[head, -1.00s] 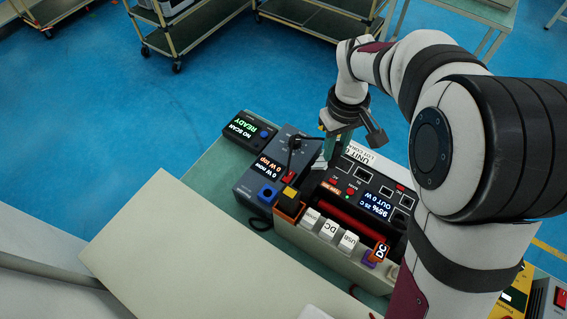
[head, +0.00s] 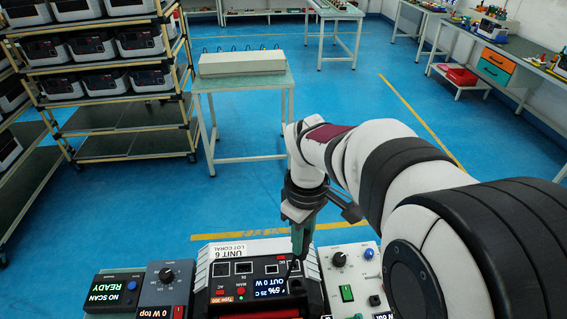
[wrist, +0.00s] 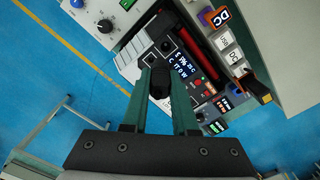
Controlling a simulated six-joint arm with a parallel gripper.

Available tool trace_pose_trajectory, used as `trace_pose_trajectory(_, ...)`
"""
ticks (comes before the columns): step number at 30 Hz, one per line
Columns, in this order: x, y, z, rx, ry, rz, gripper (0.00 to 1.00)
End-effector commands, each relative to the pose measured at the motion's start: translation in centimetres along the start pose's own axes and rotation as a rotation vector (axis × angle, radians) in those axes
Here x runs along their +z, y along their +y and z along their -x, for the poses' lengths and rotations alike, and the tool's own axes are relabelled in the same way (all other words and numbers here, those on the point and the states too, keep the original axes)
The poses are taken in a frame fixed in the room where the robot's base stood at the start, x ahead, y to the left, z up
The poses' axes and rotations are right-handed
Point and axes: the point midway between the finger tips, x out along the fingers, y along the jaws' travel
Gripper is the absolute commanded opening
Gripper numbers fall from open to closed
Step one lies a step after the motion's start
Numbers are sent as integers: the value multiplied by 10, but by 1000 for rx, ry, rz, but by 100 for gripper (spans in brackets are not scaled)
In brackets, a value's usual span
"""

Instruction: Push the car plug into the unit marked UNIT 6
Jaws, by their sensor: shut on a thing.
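My gripper (head: 299,250) points down over the right part of the unit marked UNIT 6 (head: 225,270), whose display reads OUT 0 W. In the wrist view my gripper (wrist: 160,95) has its two green fingers shut on the black car plug (wrist: 160,82). The plug is at the unit's front panel, by the row of ports and to one side of the display. The fingers and the plug's own body hide its tip, so I cannot tell whether it is inside the socket or only above it.
A dark box reading 0 W top (head: 165,283) and a small NO SCAN READY display (head: 115,291) stand left of the unit. A white box with knobs (head: 349,265) stands close on its right. In the wrist view, tagged blocks including DC (wrist: 219,16) sit beside the unit.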

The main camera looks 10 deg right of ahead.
Motion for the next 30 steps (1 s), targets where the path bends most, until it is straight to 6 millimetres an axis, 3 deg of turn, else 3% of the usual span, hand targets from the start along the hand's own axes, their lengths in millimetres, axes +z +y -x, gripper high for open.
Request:
trace_pose_trajectory(3,1,-8,-20,-3,0,173,0)
trace_pose_trajectory(7,1,-13,-32,-1,4,290,0)
trace_pose_trajectory(17,1,-14,-34,-1,5,301,0)
trace_pose_trajectory(30,1,-14,-82,-2,4,300,0)
